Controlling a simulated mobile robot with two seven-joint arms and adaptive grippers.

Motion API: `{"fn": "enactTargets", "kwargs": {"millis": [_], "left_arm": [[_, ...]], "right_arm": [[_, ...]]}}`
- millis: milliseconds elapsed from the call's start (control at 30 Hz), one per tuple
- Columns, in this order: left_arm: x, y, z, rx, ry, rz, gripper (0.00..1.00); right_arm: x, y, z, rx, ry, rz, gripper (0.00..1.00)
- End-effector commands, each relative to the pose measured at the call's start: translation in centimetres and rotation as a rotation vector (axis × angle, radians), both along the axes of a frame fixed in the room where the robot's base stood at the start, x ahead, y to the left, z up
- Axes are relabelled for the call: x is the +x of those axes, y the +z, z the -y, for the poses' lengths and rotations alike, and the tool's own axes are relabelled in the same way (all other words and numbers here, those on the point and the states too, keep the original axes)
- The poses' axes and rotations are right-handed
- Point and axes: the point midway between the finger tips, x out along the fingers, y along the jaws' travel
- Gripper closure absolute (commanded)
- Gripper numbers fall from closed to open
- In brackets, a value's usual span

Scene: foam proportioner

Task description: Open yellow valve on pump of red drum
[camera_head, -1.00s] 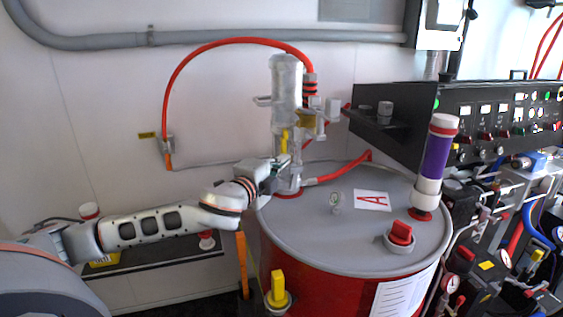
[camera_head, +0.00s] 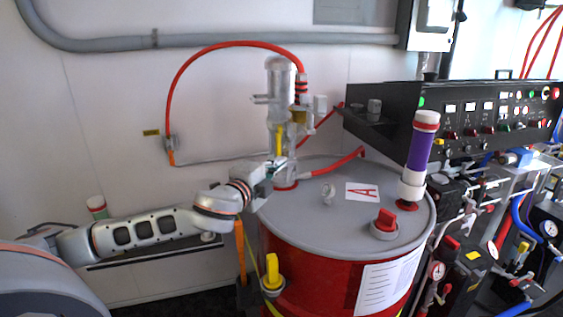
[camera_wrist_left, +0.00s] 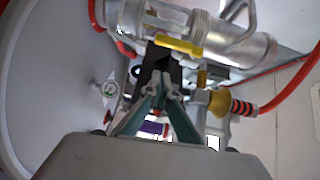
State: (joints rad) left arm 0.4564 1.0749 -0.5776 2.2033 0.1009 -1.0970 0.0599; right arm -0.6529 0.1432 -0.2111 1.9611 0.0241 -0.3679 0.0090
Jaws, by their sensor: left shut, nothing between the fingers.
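The red drum (camera_head: 315,262) has a grey lid, with the silver pump (camera_head: 279,85) standing at the lid's back left. The yellow valve (camera_head: 279,138) is a slim upright lever low on the pump; in the left wrist view the yellow handle (camera_wrist_left: 180,46) lies across the metal body. My left gripper (camera_head: 278,166) is close to the pump's lower part, just below the yellow lever. In the left wrist view its fingertips (camera_wrist_left: 161,82) are together and empty, near the handle; whether they touch it I cannot tell. My right gripper is out of view.
A red hose (camera_head: 190,75) arches from the pump to the wall. A purple cylinder (camera_head: 418,150) and a red cap (camera_head: 386,218) stand on the lid. A black control panel (camera_head: 465,110) and piping crowd the right. A yellow-handled fitting (camera_head: 272,270) is at the drum's front left.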

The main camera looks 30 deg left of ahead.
Motion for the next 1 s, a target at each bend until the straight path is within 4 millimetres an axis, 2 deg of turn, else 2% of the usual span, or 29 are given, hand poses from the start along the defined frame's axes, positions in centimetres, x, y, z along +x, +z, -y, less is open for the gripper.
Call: {"fn": "enactTargets", "kwargs": {"millis": [33,200,400,600,1000], "left_arm": [[-1.1,-0.3,0.0,0.002,0.0,-0.004,1.0],[-4.2,-0.4,0.2,0.003,0.001,-0.005,1.0],[-6.6,-0.3,0.4,0.001,0.001,-0.004,1.0],[-7.7,-0.1,0.5,0.0,0.002,-0.001,1.0],[-7.8,-0.1,0.5,-0.001,0.002,-0.001,1.0]], "right_arm": [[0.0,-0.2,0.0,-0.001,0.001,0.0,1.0],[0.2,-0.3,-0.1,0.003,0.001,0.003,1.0],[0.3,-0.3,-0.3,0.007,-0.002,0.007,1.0],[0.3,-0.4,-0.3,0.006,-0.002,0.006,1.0],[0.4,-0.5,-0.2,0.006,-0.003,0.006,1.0]]}}
